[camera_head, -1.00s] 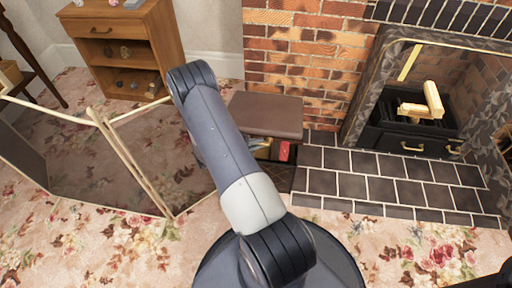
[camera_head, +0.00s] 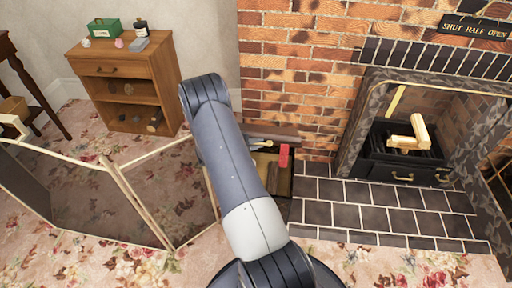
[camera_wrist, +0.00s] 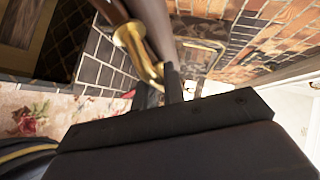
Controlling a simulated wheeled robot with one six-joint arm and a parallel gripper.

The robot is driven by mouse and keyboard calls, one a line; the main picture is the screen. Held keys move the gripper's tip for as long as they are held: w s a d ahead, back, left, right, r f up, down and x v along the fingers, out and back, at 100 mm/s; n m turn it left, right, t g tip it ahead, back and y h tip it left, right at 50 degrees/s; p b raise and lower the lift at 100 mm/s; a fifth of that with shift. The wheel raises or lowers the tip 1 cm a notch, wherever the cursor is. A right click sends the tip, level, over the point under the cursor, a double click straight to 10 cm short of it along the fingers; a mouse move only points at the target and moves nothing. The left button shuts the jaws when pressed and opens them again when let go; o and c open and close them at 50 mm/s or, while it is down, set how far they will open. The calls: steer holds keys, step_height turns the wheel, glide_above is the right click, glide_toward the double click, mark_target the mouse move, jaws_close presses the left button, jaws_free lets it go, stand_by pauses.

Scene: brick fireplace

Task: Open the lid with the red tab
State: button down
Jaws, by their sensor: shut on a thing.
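The brown lid (camera_head: 272,131) of a low box beside the brick wall is raised and seen nearly edge-on in the head view. Its red tab (camera_head: 284,156) hangs at the right, below the lid's edge. A dark opening (camera_head: 278,181) shows under the lid. In the wrist view, my gripper's dark fingers (camera_wrist: 164,88) are closed at the end of a curved brass handle (camera_wrist: 130,40), beside a dark brown edge.
A tiled hearth (camera_head: 375,211) and fireplace with a gold-handled grate (camera_head: 403,150) stand to the right. A folding mesh screen (camera_head: 85,200) stands on the floral carpet to the left, close to my arm. A wooden cabinet (camera_head: 125,66) is behind it. The front carpet is clear.

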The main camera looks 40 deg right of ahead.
steer(key=shift+w+r, duration=0.1)
steer(key=shift+w, duration=0.05)
steer(key=c, duration=1.5)
jaws_free()
steer(key=s+p+v, duration=0.1)
steer(key=v, duration=0.6)
steer(key=shift+w+a, duration=0.25)
steer(key=shift+w, duration=0.2)
